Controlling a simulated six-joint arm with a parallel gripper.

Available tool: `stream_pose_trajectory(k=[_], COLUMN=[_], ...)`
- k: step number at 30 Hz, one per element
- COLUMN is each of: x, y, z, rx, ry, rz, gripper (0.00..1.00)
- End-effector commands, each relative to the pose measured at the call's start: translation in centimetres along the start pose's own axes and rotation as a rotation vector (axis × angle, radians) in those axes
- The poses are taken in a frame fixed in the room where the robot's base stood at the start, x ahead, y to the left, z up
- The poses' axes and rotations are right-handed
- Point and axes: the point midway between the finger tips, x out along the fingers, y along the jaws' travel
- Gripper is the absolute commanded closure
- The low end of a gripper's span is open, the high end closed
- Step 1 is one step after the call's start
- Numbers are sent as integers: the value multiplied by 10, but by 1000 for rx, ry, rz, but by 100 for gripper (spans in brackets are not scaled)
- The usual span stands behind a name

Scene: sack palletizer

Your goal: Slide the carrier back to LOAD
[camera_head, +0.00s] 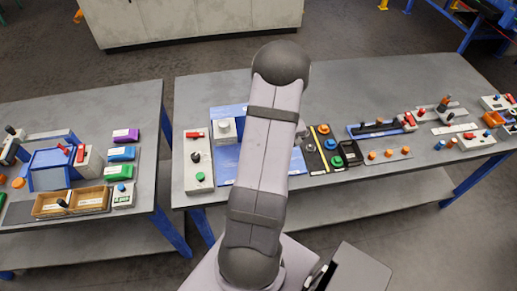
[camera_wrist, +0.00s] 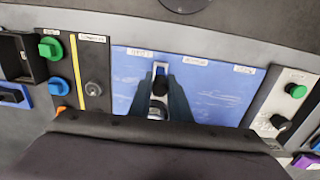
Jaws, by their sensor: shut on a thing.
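The blue plate (camera_wrist: 222,98) fills the middle of the wrist view and carries three small white labels along its far edge, too blurred to read surely. The handle stands between the left and middle labels, nearer the left one. The carrier's body is mostly hidden by the fingers. In the head view the blue plate (camera_head: 226,166) shows left of my arm, which hides my gripper and the carrier.
A panel with a green button and black knob (camera_wrist: 278,121) lies right of the plate in the wrist view. A dark panel with a key switch (camera_wrist: 93,88) and a green button (camera_wrist: 50,48) lie left. In the head view, a second table (camera_head: 150,98) stands at left across a gap.

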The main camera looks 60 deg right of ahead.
Motion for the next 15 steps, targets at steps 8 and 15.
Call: stream_pose_trajectory(k=[8,15], x=[0,0], y=[18,33], z=[0,0], rx=[1,1], ry=[1,0], rz=[1,0], gripper=[100,100])
